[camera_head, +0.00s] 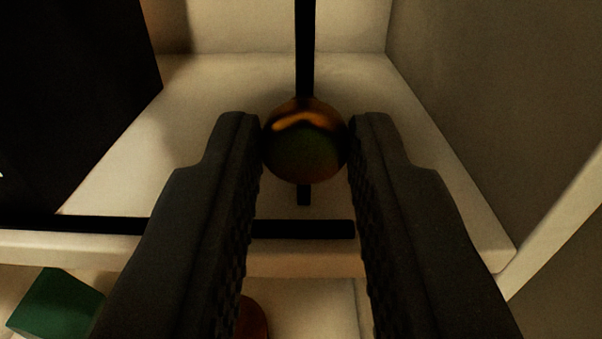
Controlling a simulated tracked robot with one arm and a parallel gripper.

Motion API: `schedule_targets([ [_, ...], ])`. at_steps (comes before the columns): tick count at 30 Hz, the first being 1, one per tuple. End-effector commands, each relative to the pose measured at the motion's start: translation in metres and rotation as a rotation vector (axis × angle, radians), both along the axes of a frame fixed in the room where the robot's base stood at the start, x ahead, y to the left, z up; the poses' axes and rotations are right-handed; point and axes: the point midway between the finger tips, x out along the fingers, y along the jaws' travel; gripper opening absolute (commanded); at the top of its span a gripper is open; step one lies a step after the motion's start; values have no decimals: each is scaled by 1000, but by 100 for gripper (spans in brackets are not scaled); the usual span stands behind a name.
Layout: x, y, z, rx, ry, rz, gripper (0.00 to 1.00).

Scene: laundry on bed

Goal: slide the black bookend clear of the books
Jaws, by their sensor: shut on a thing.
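My gripper (305,135) is shut on a round, dark brassy knob (305,150), with one finger on each side of it. A thin black upright (305,45) stands directly behind the knob and its lower end shows just below it. It appears to be the black bookend seen edge-on. A black strip (300,229) runs along the shelf's front edge beneath, passing behind my left finger. A large dark panel (70,90) fills the upper left; I cannot tell whether it is a book. No other books are clearly visible.
The pale shelf (430,210) is bare right of the upright, up to a side wall (480,110). Below its front edge are a green block (55,302) at left and a reddish-brown rounded thing (253,318), partly hidden by my left finger.

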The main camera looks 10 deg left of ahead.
Motion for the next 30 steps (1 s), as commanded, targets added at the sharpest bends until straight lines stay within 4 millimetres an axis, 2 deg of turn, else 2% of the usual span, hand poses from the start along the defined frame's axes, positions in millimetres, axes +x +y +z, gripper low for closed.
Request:
schedule_targets([
  [11, 2, -1, 3, 1, -7, 4, 0],
  [12, 2, -2, 3, 1, -7, 3, 26],
  [14, 2, -2, 3, 1, -7, 3, 42],
  [25, -2, 0, 1, 0, -2, 8, 44],
  [30, -18, -4, 2, 0, -3, 8, 44],
])
